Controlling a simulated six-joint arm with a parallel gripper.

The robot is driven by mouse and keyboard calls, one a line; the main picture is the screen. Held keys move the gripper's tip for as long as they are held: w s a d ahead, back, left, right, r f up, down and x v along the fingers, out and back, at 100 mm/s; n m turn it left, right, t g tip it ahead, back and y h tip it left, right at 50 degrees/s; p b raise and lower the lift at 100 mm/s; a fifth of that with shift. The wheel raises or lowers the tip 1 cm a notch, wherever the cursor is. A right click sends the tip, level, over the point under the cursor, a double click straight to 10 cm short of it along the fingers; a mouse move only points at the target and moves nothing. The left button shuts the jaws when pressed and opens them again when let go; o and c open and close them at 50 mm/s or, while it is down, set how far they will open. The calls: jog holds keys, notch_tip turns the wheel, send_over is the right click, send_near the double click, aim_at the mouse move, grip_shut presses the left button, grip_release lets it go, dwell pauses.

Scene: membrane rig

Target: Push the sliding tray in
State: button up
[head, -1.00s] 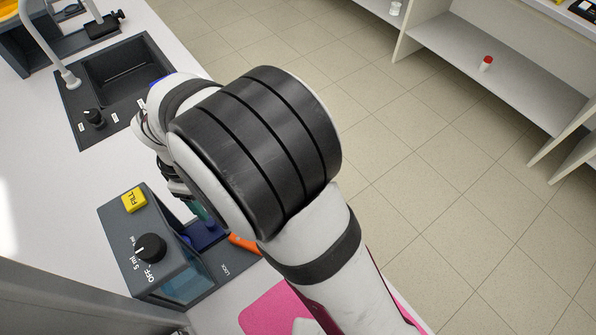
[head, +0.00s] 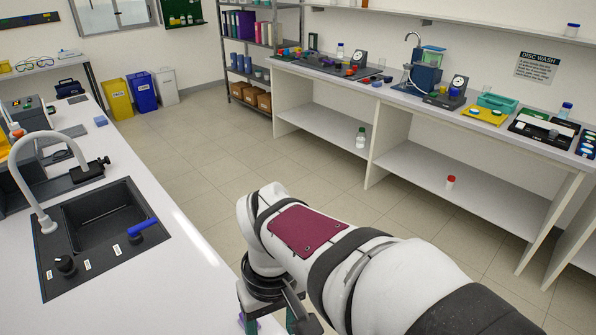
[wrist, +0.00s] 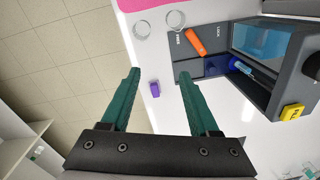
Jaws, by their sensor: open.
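A dark grey dosing unit (wrist: 282,75) with a clear blue-tinted window and a yellow FILL button shows at the right of the wrist view. An orange lever (wrist: 195,41) and a dark blue part (wrist: 214,64) sit on its base plate near a LOCK label. I cannot tell for sure which part is the sliding tray. My gripper (wrist: 158,72) is open with its green fingers apart and nothing between them. Its right finger overlaps the near edge of the base plate in the picture; contact cannot be told. In the head view my arm hides most of the gripper.
A small purple block (wrist: 154,88) lies on the white counter, seen between the fingers. Two clear round dishes (wrist: 175,18) stand near a pink mat (wrist: 131,5). The head view shows a sink (head: 100,215) with a blue-handled tap and a far bench with lab gear. Open floor lies between.

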jog(key=a+f+n, duration=0.3)
jog(key=a+n, duration=0.3)
jog(key=a, duration=0.2)
jog(key=a+f+n, duration=0.2)
jog(key=a+n, duration=0.4)
jog(key=a, duration=0.2)
notch_tip(320, 180, down, 14)
jog(key=shift+d+f, duration=0.1)
jog(key=shift+d, duration=0.05)
jog(key=s+a, duration=0.3)
jog(key=shift+s+a+f, duration=0.1)
jog(key=shift+a+f, duration=0.05)
jog(key=shift+f, duration=0.25)
jog(key=w+d, duration=0.3)
jog(key=shift+w+d, duration=0.25)
jog(key=shift+d, duration=0.05)
notch_tip(320, 180, up, 16)
jog(key=r, duration=0.1)
jog(key=d+r+m, duration=0.3)
jog(key=d+m, duration=1)
jog(key=d, duration=0.4)
jog(key=shift+s, duration=0.45)
jog(key=shift+r, duration=0.1)
